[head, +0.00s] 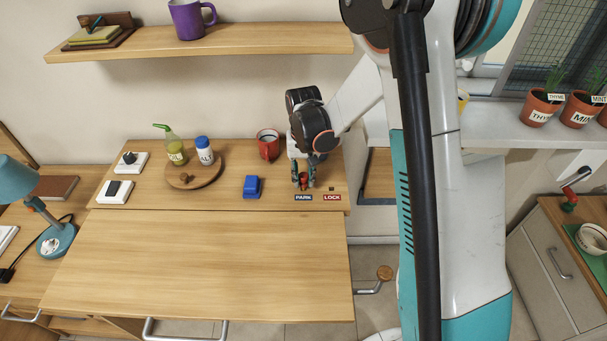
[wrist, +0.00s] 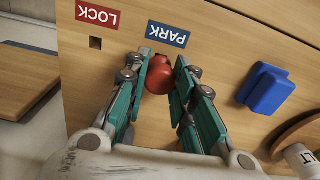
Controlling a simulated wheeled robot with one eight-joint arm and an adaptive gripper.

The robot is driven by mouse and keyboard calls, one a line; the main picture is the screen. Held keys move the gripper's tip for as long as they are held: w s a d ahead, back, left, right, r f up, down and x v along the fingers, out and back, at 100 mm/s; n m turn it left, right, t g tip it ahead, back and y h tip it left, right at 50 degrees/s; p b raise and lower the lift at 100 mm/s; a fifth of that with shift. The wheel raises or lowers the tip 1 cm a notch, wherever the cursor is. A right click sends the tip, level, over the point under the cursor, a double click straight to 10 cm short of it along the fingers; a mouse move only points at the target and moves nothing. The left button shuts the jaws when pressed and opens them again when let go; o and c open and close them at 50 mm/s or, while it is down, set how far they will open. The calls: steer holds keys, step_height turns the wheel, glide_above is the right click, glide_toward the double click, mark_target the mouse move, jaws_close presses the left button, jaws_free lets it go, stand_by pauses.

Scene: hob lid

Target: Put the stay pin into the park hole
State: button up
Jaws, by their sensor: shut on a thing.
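The stay pin shows as a red knob (head: 303,178) between my fingertips, and in the wrist view the red knob (wrist: 159,78) sits at the tips of the green-padded fingers. My gripper (head: 303,183) is shut on it, low over the wooden top just behind the PARK label. The blue PARK label (wrist: 168,34) lies right by the knob. The park hole is hidden under the knob and fingers. The pin's shank is hidden too, so I cannot tell whether it is in the hole. The square lock hole (wrist: 95,43) by the red LOCK label (wrist: 98,15) is empty.
A blue block (head: 253,187) and a red mug (head: 268,145) stand left of my gripper. A round board (head: 213,176) holds a green bottle and a blue-capped jar. The front wooden panel (head: 200,262) is clear.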

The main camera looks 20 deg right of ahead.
steer(key=shift+f+b, duration=0.3)
steer(key=shift+f, duration=0.6)
steer(key=o, duration=1)
steer(key=shift+o, duration=0.2)
step_height(320, 180, up, 12)
